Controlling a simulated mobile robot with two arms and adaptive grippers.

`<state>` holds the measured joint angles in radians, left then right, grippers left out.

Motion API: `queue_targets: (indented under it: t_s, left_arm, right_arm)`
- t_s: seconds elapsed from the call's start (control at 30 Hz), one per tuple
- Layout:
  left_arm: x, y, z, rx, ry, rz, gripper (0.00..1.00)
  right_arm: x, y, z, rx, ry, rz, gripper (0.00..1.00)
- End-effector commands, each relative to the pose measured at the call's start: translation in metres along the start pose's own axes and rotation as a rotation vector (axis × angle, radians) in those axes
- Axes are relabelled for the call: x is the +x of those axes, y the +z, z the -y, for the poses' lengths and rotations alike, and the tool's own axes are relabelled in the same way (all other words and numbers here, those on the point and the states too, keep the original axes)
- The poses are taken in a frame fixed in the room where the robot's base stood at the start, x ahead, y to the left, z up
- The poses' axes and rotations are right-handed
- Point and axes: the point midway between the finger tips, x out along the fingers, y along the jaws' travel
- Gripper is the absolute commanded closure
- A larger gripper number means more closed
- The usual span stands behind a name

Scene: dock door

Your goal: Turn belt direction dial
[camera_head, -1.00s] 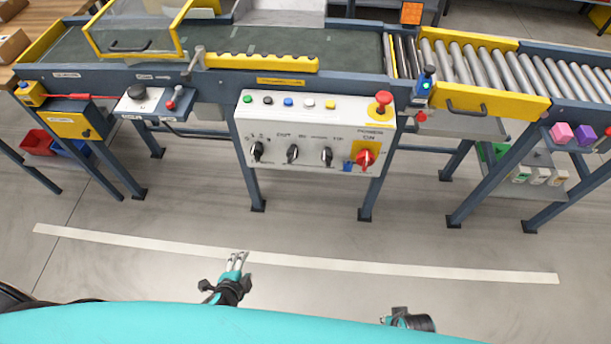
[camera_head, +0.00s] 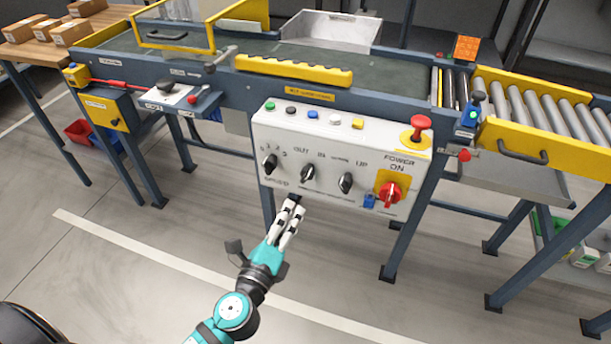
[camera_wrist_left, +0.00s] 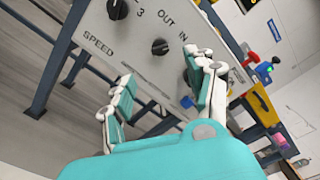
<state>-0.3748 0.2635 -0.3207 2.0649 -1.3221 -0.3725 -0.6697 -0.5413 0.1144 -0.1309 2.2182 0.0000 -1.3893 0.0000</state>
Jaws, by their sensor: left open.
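The belt direction dial (camera_head: 308,173) is a black knob between the labels OUT and IN on the white sloped control panel (camera_head: 330,192). Its pointer tilts up to the right in the head view. In the left wrist view the dial (camera_wrist_left: 160,46) lies beyond the fingers, between them and nearer the top. My left gripper (camera_head: 292,210) is open and empty, just below the panel's lower edge in the head view, apart from the dial. Its two fingers (camera_wrist_left: 160,95) show spread in the left wrist view. My right gripper is out of view.
A speed dial (camera_head: 270,163) sits left, an UP dial (camera_head: 346,183) and a red power switch (camera_head: 390,193) right. Coloured buttons and a red mushroom button (camera_head: 420,124) top the panel. Conveyor legs stand below. The floor in front is clear.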

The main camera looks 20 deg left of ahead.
Motion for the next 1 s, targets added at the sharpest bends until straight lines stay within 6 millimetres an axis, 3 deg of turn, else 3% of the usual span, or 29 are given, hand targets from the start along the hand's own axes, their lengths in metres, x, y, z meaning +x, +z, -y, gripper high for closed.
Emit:
queue_targets:
  t_s: [0.2, 0.5, 0.7, 1.0]
  left_arm:
    - [0.051, 0.002, 0.003, 0.000, -0.002, 0.002, 0.44]
    - [0.109, 0.000, 0.001, -0.002, -0.001, 0.000, 0.44]
    - [0.127, -0.001, 0.000, -0.002, 0.000, -0.001, 0.44]
    - [0.131, -0.001, 0.000, -0.002, 0.001, -0.001, 0.44]
  right_arm:
    - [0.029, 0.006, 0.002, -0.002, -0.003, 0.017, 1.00]
    - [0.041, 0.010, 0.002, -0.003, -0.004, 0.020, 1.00]
    - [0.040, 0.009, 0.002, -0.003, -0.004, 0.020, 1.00]
    - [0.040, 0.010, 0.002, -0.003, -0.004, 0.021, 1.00]
